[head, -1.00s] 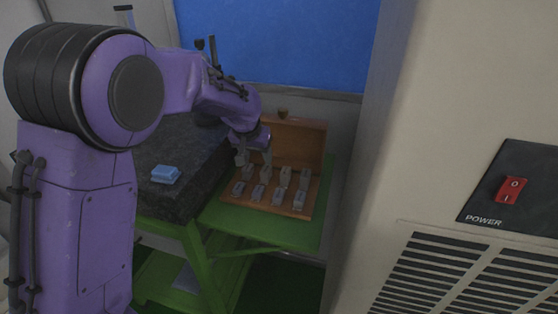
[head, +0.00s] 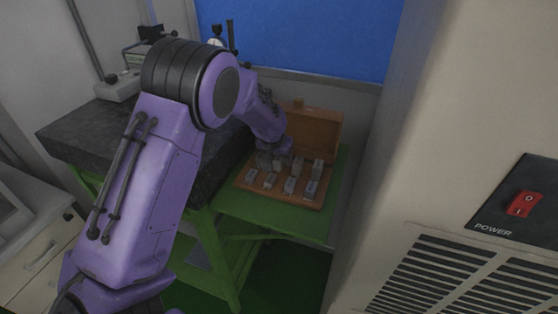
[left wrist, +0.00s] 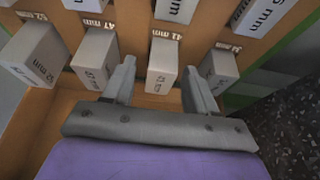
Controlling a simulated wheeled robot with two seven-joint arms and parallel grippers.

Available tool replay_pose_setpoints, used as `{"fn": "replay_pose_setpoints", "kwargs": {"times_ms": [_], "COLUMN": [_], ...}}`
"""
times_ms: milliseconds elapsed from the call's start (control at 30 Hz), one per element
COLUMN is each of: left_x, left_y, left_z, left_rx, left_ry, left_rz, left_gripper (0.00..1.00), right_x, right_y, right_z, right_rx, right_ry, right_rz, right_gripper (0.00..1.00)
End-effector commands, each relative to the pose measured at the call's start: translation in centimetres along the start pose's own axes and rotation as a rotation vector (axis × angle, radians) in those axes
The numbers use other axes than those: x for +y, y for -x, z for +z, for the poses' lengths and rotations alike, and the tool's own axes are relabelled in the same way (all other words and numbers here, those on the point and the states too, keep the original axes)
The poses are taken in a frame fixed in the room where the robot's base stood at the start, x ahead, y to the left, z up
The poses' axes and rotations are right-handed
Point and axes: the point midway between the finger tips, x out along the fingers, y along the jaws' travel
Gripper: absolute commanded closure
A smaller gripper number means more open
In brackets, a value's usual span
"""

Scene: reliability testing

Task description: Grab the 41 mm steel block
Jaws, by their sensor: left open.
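An open wooden box (head: 307,203) holds several grey steel blocks in two rows and shows on the green table. In the left wrist view, a block (left wrist: 162,66) stands between my left gripper's fingertips; its label looks like 41 or 42 mm, too blurred to be sure. My left gripper (left wrist: 160,70) is open, with a finger on each side of that block; I cannot tell whether either touches it. In the head view, my left gripper (head: 274,158) is at the box's back-left, partly hiding blocks there. My right gripper is not in view.
Neighbouring blocks, a 52 mm block (left wrist: 36,55) and another block (left wrist: 95,58), stand left of the fingers, and one more (left wrist: 218,70) stands right. The box lid (head: 315,130) stands open behind. A beige cabinet (head: 440,130) rises right of the green table (head: 275,228).

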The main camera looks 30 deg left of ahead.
Motion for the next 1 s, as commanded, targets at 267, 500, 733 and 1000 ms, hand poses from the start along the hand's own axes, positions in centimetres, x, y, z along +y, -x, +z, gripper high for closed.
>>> {"fn": "replay_pose_setpoints", "kwargs": {"times_ms": [267,500,733,1000], "left_x": [0.0,0.0,0.0,-0.7], "left_y": [0.0,0.1,2.1,10.0], "left_z": [0.0,-0.1,-1.0,1.0], "left_rx": [0.0,0.001,0.005,0.008], "left_ry": [0.0,0.0,-0.001,0.0], "left_rz": [0.0,0.0,0.0,0.001], "left_gripper": [1.0,1.0,1.0,1.0], "right_x": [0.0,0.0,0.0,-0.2], "right_y": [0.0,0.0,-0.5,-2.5], "right_z": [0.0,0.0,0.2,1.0], "right_rx": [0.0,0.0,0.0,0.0], "right_ry": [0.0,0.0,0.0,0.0], "right_rz": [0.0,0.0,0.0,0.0], "right_gripper": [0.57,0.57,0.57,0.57]}}
